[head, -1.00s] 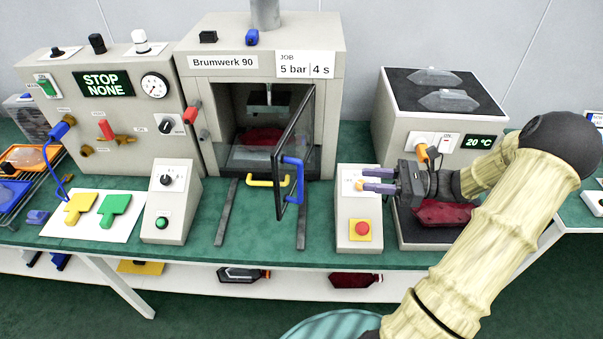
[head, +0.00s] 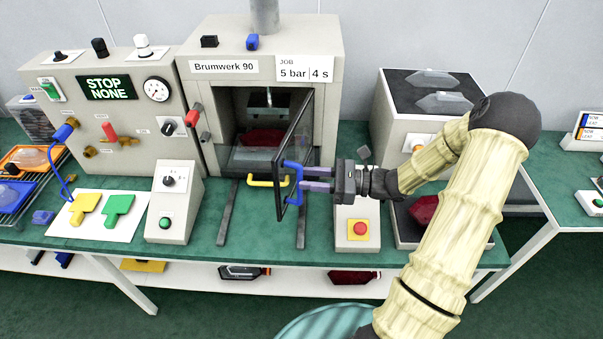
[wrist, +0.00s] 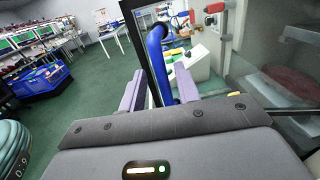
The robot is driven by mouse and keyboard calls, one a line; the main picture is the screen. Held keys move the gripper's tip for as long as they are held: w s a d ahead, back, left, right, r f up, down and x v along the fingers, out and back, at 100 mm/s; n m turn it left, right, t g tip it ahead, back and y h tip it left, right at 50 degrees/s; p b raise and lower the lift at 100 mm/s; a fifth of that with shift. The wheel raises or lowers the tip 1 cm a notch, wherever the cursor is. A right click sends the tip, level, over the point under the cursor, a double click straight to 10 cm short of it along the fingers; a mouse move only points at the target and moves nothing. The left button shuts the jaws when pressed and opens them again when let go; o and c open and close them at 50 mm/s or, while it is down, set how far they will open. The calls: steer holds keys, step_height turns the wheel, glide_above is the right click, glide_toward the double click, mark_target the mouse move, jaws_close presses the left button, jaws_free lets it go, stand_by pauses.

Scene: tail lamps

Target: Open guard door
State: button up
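The guard door (head: 296,140) is a dark-framed clear panel on the press, standing swung outward at an angle from the chamber opening. Its blue bar handle (head: 289,183) faces my gripper. My gripper (head: 306,180) is level with the handle, just right of it, with its two purple fingers apart. In the wrist view, the blue handle (wrist: 157,58) shows between the open fingers (wrist: 160,88). I cannot tell whether either finger touches it. Inside the chamber a dark red piece (head: 263,137) is partly seen through the door.
A yellow handle (head: 266,182) sticks out at the front of the press, left of the door. A control box with a red button (head: 358,229) stands below my gripper. A grey heater box (head: 425,105) is behind my arm.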

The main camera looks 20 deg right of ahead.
mark_target(300, 200)
steer(key=shift+x, duration=1.5)
